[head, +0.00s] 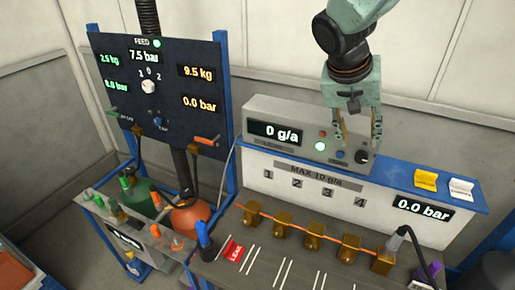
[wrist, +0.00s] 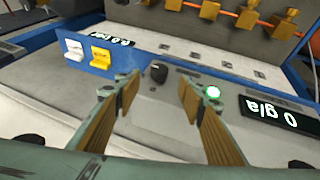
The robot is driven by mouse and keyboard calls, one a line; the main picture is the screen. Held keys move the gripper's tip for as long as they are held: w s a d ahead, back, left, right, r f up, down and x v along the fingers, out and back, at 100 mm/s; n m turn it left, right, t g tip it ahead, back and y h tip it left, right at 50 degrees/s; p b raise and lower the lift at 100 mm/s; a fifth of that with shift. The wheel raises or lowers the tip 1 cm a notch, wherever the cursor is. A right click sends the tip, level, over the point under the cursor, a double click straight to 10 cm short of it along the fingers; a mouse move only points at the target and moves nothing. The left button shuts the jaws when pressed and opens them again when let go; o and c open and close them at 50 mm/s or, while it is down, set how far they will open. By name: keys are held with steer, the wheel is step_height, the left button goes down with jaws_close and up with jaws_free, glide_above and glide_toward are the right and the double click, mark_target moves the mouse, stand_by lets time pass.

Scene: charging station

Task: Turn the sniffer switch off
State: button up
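The sniffer unit is a grey box (head: 262,110) on the bench top, with a display reading 0 g/a (head: 276,132). Its black rotary knob (head: 362,157) is at the right end of the front, and shows in the wrist view (wrist: 158,72). My gripper (head: 357,142) is open and points down at the right end of the unit. In the wrist view my gripper (wrist: 158,95) has the knob in the gap between its fingers, ahead of the tips. Contact is not visible.
A red button (head: 320,146) and a blue button (head: 340,154) are left of the knob. Yellow (head: 425,180) and white (head: 461,189) switches stand on the blue ledge at right. Brass fittings (head: 283,222) line the front bench. A dark feed panel (head: 160,90) stands at left.

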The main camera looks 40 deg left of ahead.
mark_target(361, 156)
steer(key=b+x, duration=0.1)
steer(key=x, duration=0.9)
steer(key=shift+b, duration=0.3)
steer(key=shift+c, duration=0.2)
steer(key=c, duration=0.8)
